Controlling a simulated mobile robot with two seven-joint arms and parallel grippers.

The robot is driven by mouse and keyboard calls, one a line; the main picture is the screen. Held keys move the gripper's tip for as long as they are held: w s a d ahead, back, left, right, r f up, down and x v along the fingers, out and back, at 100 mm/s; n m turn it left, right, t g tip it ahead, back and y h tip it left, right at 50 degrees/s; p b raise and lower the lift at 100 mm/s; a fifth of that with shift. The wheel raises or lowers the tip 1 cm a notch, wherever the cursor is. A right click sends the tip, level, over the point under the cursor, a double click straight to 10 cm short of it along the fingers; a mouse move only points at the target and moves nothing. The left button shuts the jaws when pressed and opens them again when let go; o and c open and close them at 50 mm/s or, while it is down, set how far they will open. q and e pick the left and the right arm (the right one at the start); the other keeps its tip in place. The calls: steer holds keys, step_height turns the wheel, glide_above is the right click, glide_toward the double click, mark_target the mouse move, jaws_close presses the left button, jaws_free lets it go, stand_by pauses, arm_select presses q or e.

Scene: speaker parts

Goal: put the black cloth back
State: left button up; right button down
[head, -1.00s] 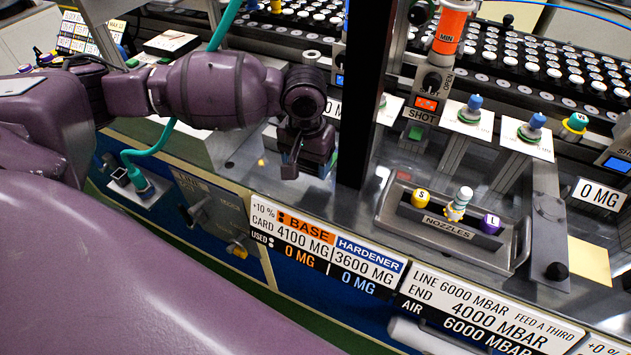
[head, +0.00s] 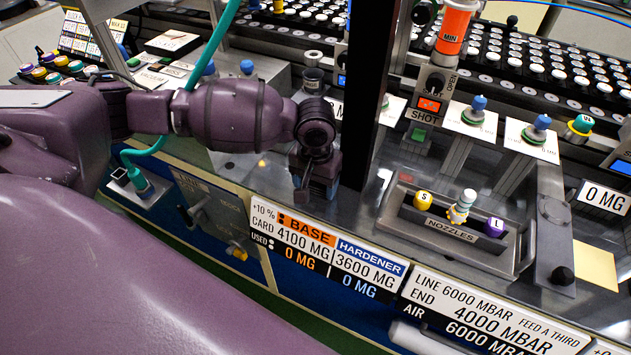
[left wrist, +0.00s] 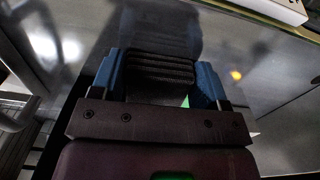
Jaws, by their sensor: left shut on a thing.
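My left gripper (head: 304,194) is low over the grey metal bench top, just left of the black upright post. In the left wrist view the blue fingers of the gripper (left wrist: 160,82) are shut on a dark, folded, ribbed thing, which looks like the black cloth (left wrist: 161,68). The cloth lies between the fingertips, close above or on the shiny bench; I cannot tell if it touches. In the head view I cannot make the cloth out from the dark gripper. My right gripper is not in view.
The black post (head: 368,110) stands close right of my left gripper. A nozzle tray (head: 448,227) sits farther right. The base and hardener label (head: 330,248) runs along the front edge. Bare bench lies left of the gripper.

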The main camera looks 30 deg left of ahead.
arm_select(q)
steer(key=o, duration=0.9)
steer(key=shift+f, duration=0.1)
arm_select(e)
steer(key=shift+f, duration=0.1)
arm_select(q)
steer(key=shift+f+b, duration=0.3)
steer(key=shift+b, duration=0.45)
steer(key=r+p, duration=0.1)
steer(key=r, duration=0.4)
steer(key=shift+w+d+r+p, duration=0.15)
steer(key=shift+w+r+p, duration=0.05)
steer(key=shift+r+p, duration=0.2)
step_height(320, 180, up, 4)
steer(key=shift+f+p, duration=0.1)
steer(key=shift+p, duration=0.25)
steer(key=shift+r, duration=0.85)
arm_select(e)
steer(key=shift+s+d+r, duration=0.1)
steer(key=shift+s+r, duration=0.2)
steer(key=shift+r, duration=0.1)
